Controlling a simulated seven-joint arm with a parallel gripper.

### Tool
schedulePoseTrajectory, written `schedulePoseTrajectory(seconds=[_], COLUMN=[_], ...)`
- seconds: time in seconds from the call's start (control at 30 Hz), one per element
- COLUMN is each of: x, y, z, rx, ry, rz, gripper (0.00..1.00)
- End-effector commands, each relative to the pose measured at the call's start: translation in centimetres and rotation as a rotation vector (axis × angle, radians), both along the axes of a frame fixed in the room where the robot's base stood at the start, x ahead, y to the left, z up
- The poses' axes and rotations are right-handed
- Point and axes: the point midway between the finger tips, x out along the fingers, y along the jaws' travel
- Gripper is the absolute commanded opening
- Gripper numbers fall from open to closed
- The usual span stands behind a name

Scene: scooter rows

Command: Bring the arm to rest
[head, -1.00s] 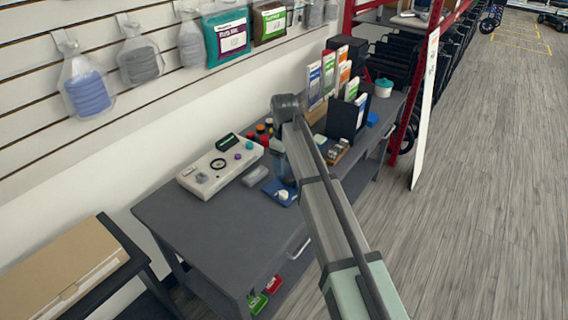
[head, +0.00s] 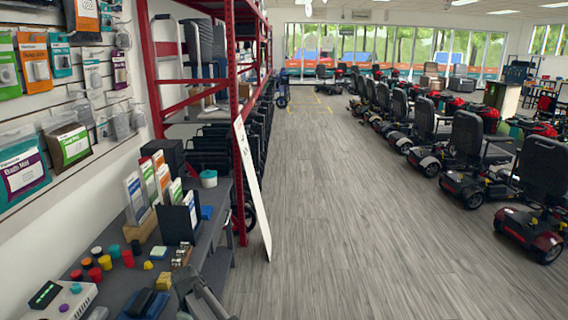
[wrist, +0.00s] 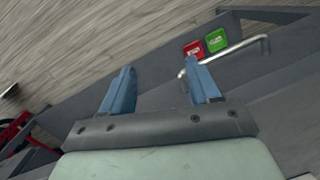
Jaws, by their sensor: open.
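My gripper (wrist: 158,88) shows in the wrist view with its two blue fingers spread apart and nothing between them. It is above the front side of the grey workbench (wrist: 240,62), near a metal drawer handle (wrist: 228,49). In the head view part of my arm (head: 196,290) shows at the bottom, beside the workbench (head: 222,262); the fingers are not visible there.
A control box (head: 62,302), several coloured caps and a brochure holder (head: 178,222) stand on the bench. A red shelf rack (head: 232,120) and a leaning white panel (head: 252,190) are behind it. Scooters (head: 540,190) line the right. The floor (head: 340,230) between is clear.

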Motion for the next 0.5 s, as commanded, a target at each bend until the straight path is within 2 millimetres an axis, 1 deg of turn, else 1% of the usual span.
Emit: schedulePoseTrajectory(seconds=[0.03,0.07,0.1,0.27,0.3,0.47,0.5], x=[-0.4,-0.5,-0.7,-2.1,-2.6,-4.9,-5.7], y=[-2.5,-3.6,-5.1,-11.2,-12.7,-18.6,-20.0], z=[-1.9,-2.8,-4.1,-8.9,-10.1,-14.2,-15.2], rx=[-0.013,-0.020,-0.028,-0.063,-0.072,-0.107,-0.117], ry=[0.013,0.019,0.027,0.058,0.066,0.098,0.106], rz=[-0.041,-0.065,-0.097,-0.224,-0.257,-0.384,-0.415], gripper=[0.61,0.61,0.61,0.61,0.61,0.61,0.61])
